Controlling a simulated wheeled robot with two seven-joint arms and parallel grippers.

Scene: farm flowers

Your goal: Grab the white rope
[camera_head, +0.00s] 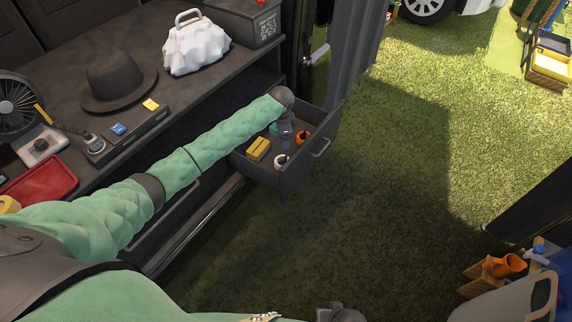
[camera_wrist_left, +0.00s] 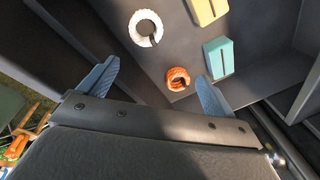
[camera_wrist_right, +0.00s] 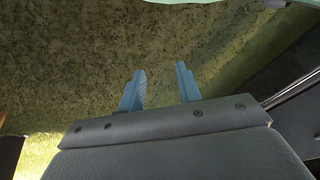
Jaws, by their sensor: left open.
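A white rope coil (camera_wrist_left: 146,28) lies in the open drawer (camera_head: 292,182). In the head view the white rope (camera_head: 281,160) is near the drawer's front, close to an orange rope coil (camera_head: 303,137). My left gripper (camera_wrist_left: 157,72) is open and empty above the drawer. In the left wrist view the white rope is beyond the fingertips, and the orange rope (camera_wrist_left: 178,79) shows between the fingers near the right one. My right gripper (camera_wrist_right: 160,70) has its fingers apart with nothing between them, over the grass.
A yellow box (camera_wrist_left: 208,10) and a teal box (camera_wrist_left: 218,57) lie in the drawer beside the ropes. The drawer walls stand close around them. A hat (camera_head: 119,82), a white bag (camera_head: 195,48) and a red tray (camera_head: 38,180) are on the counter.

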